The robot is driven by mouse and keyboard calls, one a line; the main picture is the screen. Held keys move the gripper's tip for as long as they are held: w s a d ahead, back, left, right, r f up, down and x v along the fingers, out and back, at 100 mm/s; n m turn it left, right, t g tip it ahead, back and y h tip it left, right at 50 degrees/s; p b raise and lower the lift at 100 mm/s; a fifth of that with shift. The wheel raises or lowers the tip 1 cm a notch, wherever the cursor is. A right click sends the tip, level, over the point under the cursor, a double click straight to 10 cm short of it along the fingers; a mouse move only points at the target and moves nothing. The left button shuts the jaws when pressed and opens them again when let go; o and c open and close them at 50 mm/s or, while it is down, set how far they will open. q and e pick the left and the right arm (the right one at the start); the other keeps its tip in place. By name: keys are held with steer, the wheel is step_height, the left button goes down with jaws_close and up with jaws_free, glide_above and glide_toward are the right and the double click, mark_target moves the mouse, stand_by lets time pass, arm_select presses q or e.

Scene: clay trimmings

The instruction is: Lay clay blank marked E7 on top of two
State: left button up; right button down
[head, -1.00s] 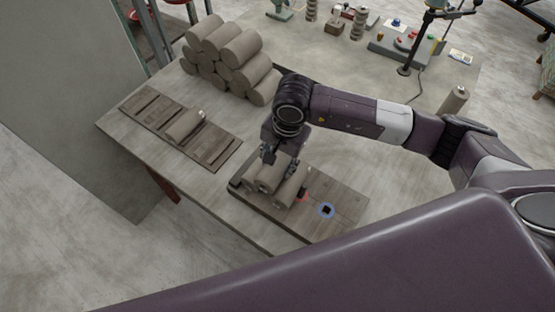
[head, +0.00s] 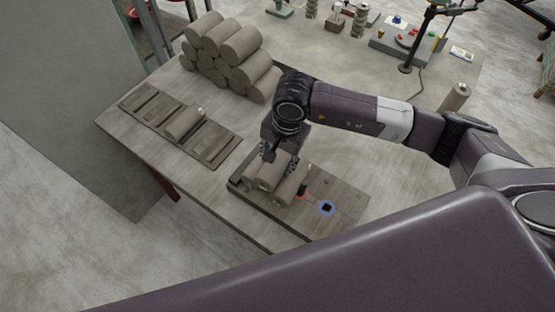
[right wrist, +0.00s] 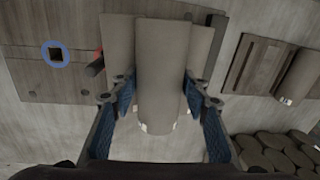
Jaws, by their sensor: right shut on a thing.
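My right gripper (head: 279,166) is shut on a grey clay blank (right wrist: 162,75), with blue finger pads along its two sides in the right wrist view (right wrist: 160,105). The held blank lies above two others, a left one (right wrist: 118,40) and a right one (right wrist: 203,48), and overlaps both in that view. Whether it touches them I cannot tell. Small pale marks sit at its near end, too small to read, so E7 cannot be confirmed. In the head view one lower blank (head: 291,188) lies on a wooden board (head: 345,203). My left gripper is not in view.
The board carries a blue ring around a dark square (head: 327,208) and a red mark. A slatted rack (head: 216,150) holds one blank (head: 184,123). A pile of several blanks (head: 240,45) stands at the back left. Another blank (head: 454,97) stands upright at the right.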

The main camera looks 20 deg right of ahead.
steer(key=shift+s+f+b, duration=0.25)
steer(key=shift+f+b, duration=0.1)
steer(key=shift+b, duration=0.05)
stand_by(0.4)
steer(key=c, duration=1)
jaws_free()
steer(key=shift+w+f, duration=0.1)
steer(key=shift+w, duration=0.1)
steer(key=shift+r, duration=0.6)
steer(key=r, duration=0.7)
steer(key=s+d+r, duration=0.1)
steer(key=r, duration=0.3)
steer(key=shift+s, duration=0.1)
steer(key=shift+f, duration=0.1)
